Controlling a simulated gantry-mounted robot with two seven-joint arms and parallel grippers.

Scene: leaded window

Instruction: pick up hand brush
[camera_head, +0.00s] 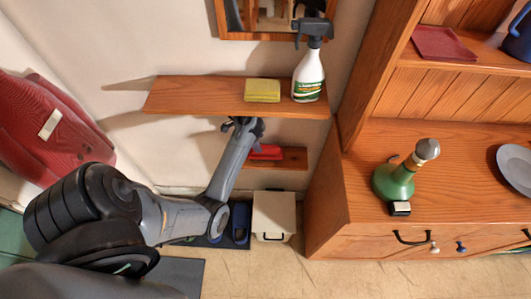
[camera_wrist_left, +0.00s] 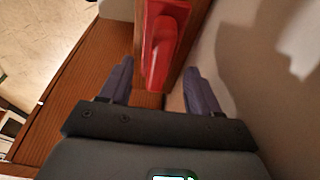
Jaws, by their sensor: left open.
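The red hand brush (camera_head: 265,152) lies on the small lower wooden shelf (camera_head: 295,158), partly hidden behind my left arm in the head view. In the left wrist view, the hand brush (camera_wrist_left: 163,40) lies ahead of the fingers, its near end between the lines of the two fingertips. My left gripper (camera_head: 243,122) is open, in front of the wall just below the upper shelf. In the left wrist view the left gripper (camera_wrist_left: 158,78) shows both dark fingers apart with nothing held. Whether the fingers touch the brush cannot be told. My right gripper is not in view.
The upper shelf (camera_head: 200,96) carries a yellow sponge (camera_head: 262,91) and a spray bottle (camera_head: 308,78). A wooden cabinet (camera_head: 330,200) stands to the right, with a green bottle (camera_head: 394,182) on it. A white bin (camera_head: 273,214) and blue shoes (camera_head: 240,222) stand below.

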